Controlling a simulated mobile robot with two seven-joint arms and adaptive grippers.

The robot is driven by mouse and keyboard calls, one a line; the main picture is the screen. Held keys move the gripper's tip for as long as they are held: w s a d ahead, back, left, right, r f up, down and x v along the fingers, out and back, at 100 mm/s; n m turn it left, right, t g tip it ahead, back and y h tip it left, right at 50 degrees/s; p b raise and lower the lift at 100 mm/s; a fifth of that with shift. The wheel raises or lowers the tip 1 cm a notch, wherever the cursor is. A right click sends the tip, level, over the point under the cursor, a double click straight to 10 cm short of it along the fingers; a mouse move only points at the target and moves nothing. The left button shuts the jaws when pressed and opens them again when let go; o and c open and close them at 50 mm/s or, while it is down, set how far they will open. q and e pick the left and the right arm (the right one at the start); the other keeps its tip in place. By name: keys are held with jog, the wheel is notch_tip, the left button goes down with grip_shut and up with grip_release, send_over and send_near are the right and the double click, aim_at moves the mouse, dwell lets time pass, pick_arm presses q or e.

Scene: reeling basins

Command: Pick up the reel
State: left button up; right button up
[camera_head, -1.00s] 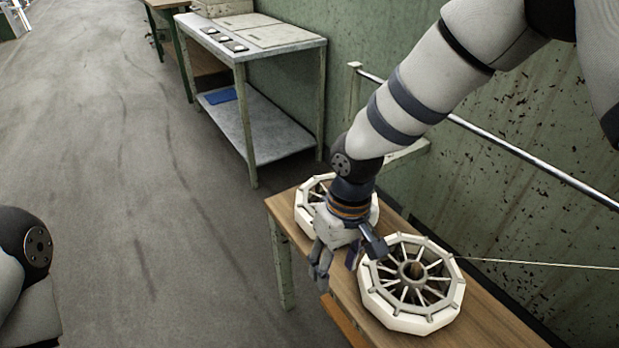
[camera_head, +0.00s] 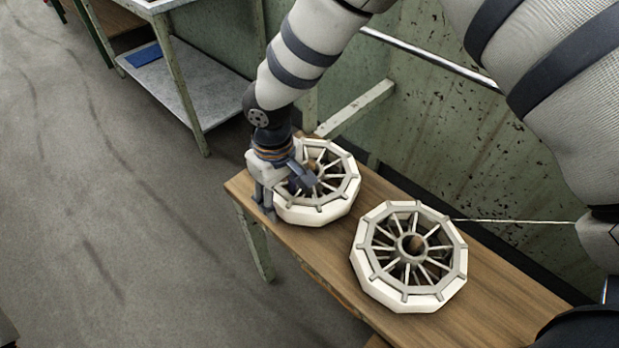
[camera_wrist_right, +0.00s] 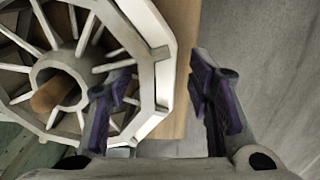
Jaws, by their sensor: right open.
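Two pale, ten-sided spoked reels lie flat on a wooden-topped table. The far reel (camera_head: 343,196) is at the table's left end, and the near reel (camera_head: 359,266) is apart from it to the right. My right gripper (camera_head: 285,194) is open at the left side of the far reel. One finger is over the spokes and the other is outside the rim. In the right wrist view the reel (camera_wrist_right: 137,35) fills the left side, with its rim between my spread fingers (camera_wrist_right: 160,88). Whether the fingers touch it, I cannot tell. My left gripper is not in view.
The wooden table (camera_head: 482,300) is bare between and around the reels. A thin thread (camera_head: 515,221) runs right from the near reel. A green wall with a metal rail (camera_head: 440,61) stands behind. A metal shelf table (camera_head: 190,85) is at upper left. Floor (camera_head: 120,220) at left is open.

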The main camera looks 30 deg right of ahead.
jog(key=shift+f, duration=0.4)
jog(key=shift+w, duration=0.1)
grip_shut()
jog(key=shift+r, duration=0.1)
